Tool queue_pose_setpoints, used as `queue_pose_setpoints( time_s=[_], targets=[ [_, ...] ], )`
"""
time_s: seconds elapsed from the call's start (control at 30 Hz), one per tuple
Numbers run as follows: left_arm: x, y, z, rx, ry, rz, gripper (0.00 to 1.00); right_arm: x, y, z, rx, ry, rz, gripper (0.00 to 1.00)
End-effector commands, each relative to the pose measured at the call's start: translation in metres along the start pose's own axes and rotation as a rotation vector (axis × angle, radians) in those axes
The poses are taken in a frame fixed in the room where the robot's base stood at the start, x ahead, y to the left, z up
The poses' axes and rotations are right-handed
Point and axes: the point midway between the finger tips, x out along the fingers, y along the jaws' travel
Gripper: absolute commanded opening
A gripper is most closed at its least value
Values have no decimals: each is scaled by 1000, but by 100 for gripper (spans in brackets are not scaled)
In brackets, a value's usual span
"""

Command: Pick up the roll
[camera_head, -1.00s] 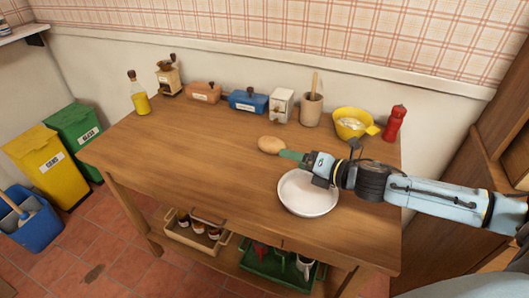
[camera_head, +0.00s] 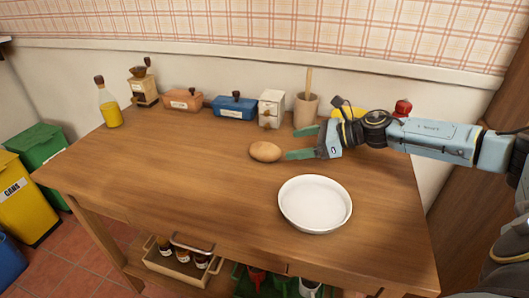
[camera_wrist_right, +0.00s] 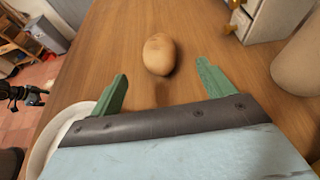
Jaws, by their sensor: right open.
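The roll (camera_head: 265,151) is a brown oval bun lying on the wooden table, left of my right gripper in the head view. My right gripper (camera_head: 297,143) has green fingers and is open and empty, its fingers pointing left towards the roll. In the right wrist view the roll (camera_wrist_right: 159,54) lies beyond the fingertips, roughly between their lines, apart from both fingers (camera_wrist_right: 163,78). My left gripper is not in view.
A white round dish (camera_head: 315,204) stands on the table in front of my right gripper. Along the back stand an oil bottle (camera_head: 109,103), a grinder (camera_head: 143,84), an orange box (camera_head: 183,100), a blue box (camera_head: 235,106), a white drawer box (camera_head: 271,108) and a utensil pot (camera_head: 306,110). The table's left side is clear.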

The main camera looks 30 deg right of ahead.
Motion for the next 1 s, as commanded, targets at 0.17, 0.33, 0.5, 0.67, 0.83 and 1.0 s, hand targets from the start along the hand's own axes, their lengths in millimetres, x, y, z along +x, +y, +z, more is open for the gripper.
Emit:
queue_pose_setpoints(
  time_s=[0.17,0.33,0.5,0.67,0.83,1.0],
  targets=[
    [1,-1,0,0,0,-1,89,25,0,2,0,-4,0,81],
    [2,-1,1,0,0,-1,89,35,0,1,0,-2,0,81],
    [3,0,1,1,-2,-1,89,50,2,1,-1,-3,1,81],
    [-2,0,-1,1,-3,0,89,73,4,0,0,-4,2,81],
    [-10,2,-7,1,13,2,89,87,3,0,0,-2,-1,81],
    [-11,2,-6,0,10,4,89,88,3,-1,0,0,-1,81]
  ],
)
